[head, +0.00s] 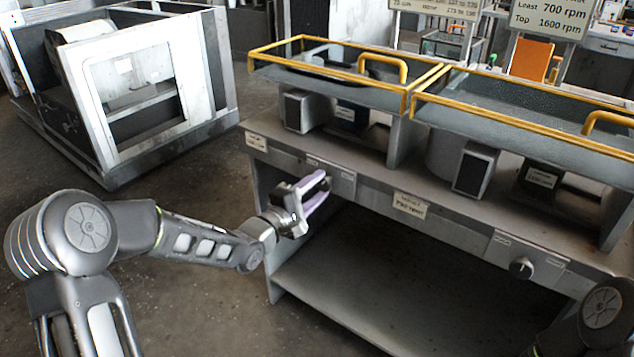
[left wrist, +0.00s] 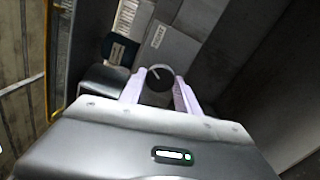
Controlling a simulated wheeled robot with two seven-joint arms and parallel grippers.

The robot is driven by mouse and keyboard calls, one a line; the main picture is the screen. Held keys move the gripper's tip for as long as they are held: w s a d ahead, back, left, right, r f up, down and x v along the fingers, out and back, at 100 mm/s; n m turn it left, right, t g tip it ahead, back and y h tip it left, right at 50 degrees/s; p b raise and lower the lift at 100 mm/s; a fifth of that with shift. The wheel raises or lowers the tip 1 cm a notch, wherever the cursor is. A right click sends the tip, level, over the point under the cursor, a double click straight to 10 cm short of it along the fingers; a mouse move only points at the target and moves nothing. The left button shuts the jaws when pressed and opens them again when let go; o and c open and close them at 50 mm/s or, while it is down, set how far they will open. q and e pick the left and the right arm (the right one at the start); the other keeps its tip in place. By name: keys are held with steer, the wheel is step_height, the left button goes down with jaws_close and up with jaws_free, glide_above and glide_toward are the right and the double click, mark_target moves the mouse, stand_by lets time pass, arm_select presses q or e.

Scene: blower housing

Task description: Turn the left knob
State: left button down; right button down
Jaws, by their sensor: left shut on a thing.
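My left gripper (head: 314,192) is at the front panel of the grey bench, at its left end. In the left wrist view its two pale purple fingers (left wrist: 160,92) lie on either side of the left knob (left wrist: 159,76), a dark round knob with a light pointer line, and are shut on it. In the head view the gripper hides this knob. The right knob (head: 521,267), dark and round with a light mark, is on the same panel further right. My right gripper is not in view; only part of my right arm shows at the lower right corner.
The grey bench (head: 340,290) has an open lower shelf. Two yellow-framed clear covers (head: 330,65) (head: 520,115) sit above it. A label (head: 409,205) is on the panel between the knobs. A large white-framed housing (head: 140,85) stands at the back left. Floor between is clear.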

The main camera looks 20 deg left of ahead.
arm_select(q)
steer(key=shift+n, duration=0.5)
steer(key=c, duration=0.9)
jaws_free()
steer(key=v, duration=0.8)
steer(key=shift+p, duration=0.4)
steer(key=shift+f, duration=0.1)
